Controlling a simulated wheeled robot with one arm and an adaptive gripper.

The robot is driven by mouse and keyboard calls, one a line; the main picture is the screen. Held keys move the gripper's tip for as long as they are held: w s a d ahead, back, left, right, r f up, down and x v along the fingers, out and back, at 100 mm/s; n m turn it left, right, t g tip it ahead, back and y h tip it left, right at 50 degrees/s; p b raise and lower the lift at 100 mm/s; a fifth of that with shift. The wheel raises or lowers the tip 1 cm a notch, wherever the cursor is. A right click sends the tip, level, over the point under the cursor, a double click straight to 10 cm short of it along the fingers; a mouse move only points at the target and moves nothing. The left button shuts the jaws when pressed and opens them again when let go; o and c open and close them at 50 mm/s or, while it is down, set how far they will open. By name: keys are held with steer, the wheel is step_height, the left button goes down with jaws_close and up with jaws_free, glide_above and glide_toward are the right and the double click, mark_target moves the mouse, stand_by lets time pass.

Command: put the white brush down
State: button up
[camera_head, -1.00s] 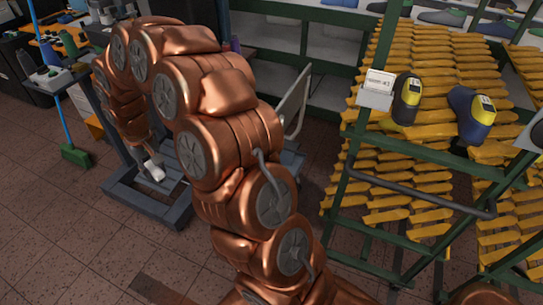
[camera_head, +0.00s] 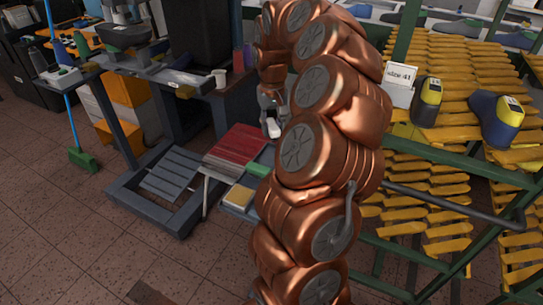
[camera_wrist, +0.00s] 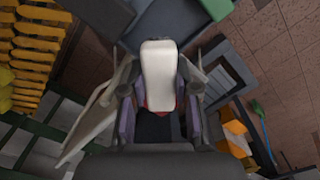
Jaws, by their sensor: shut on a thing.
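The white brush (camera_wrist: 158,72) is held between the fingers of my gripper (camera_wrist: 158,98) in the wrist view. Its pale, rounded body points away from the palm, and a bit of red shows beneath it. In the head view, my gripper (camera_head: 269,108) hangs at the end of the copper arm, with the white brush (camera_head: 273,128) pointing down below it. The brush is in the air near the right side of a small cart with a red top (camera_head: 236,146); the exact gap cannot be told.
The cart has a lower shelf with a yellow item (camera_head: 239,196), and a green item (camera_head: 258,170) shows beside it. A grey machine with a slatted base (camera_head: 170,174) stands left. A green-framed rack (camera_head: 430,165) of yellow slats is right. A green broom (camera_head: 83,160) leans at left.

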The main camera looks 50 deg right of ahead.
mark_target(271, 125)
step_height(271, 125, down, 9)
steer(key=shift+p, duration=0.6)
steer(key=shift+f, duration=0.15)
steer(key=o, duration=1)
step_height(271, 125, up, 10)
steer(key=shift+w+r+b, duration=0.1)
steer(key=shift+r+b, duration=0.15)
steer(key=shift+b, duration=0.55)
steer(key=shift+a+r, duration=0.15)
steer(key=shift+r, duration=0.8)
